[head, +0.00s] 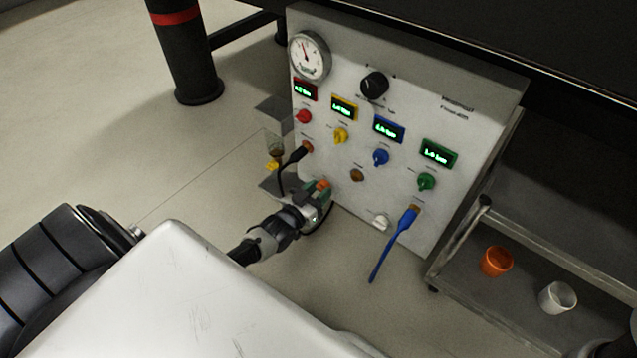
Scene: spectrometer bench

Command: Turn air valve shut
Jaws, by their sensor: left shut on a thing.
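The white control panel (335,100) stands under the dark bench. My left gripper (319,196) is at its lower left edge, low in front of the panel. It is shut on a small part that seems to be the air valve, which the jaws mostly hide. An orange piece and green pieces show at the jaws. How far the valve is turned cannot be told. My right gripper is not in view.
The panel carries a round gauge (309,56), a black knob (375,84), and red, yellow, blue (381,157) and green knobs. A blue hose (393,246) hangs from it. An orange cup (496,262) and a white cup (557,297) stand on a low shelf at right.

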